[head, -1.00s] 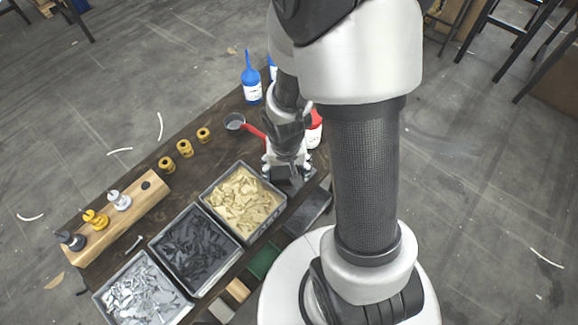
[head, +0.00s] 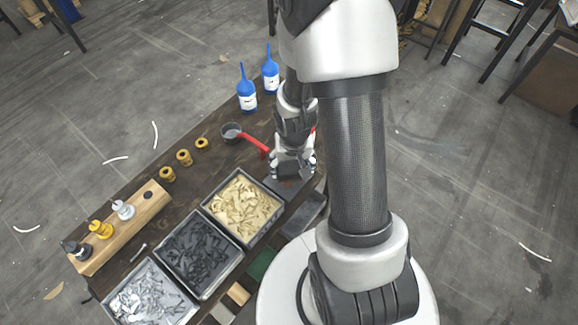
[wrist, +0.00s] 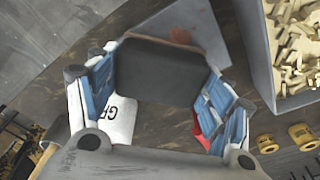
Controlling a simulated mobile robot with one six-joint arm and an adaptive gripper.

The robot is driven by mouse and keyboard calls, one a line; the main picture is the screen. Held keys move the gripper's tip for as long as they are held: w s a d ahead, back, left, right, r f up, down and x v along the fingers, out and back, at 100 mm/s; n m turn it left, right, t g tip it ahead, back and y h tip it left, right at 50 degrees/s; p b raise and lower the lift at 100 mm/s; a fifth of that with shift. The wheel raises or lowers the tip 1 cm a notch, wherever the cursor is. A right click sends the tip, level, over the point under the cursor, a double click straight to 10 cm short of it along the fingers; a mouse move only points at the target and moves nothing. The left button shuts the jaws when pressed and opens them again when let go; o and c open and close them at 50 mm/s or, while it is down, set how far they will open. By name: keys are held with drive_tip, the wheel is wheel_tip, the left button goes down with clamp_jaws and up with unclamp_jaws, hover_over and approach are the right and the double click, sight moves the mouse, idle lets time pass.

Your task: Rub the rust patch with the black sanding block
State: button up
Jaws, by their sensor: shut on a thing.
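My gripper (wrist: 163,66) is shut on the black sanding block (wrist: 158,82), which sits between its blue-padded fingers. In the head view my gripper (head: 292,163) is over the grey metal plate (head: 283,186) at the table's near right part, with the block (head: 288,170) under it. In the wrist view the plate (wrist: 208,38) lies just beyond the block. A reddish-brown rust patch (wrist: 180,35) shows on the plate at the block's far edge. The block may hide part of it. I cannot tell whether the block touches the plate.
Trays of tan pieces (head: 211,207), dark pieces (head: 163,256) and metal pieces (head: 112,308) stand left of the plate. A green block (head: 262,263) and a tan block (head: 238,293) lie along the near edge.

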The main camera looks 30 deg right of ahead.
drive_tip(key=shift+r+p, duration=2.45)
drive_tip(key=shift+r, duration=0.5)
drive_tip(key=shift+r, duration=0.1)
drive_tip(key=shift+r+p, duration=1.2)
drive_tip(key=shift+r, duration=0.3)
drive_tip(key=shift+f, duration=0.2)
wheel_tip(320, 180, down, 8)
drive_tip(key=b, duration=0.7)
drive_tip(key=shift+w+r, duration=0.15)
drive_tip(key=shift+r, duration=0.1)
drive_tip(key=shift+f+b, duration=1)
drive_tip(key=shift+b, duration=0.1)
drive_tip(key=shift+a, duration=0.2)
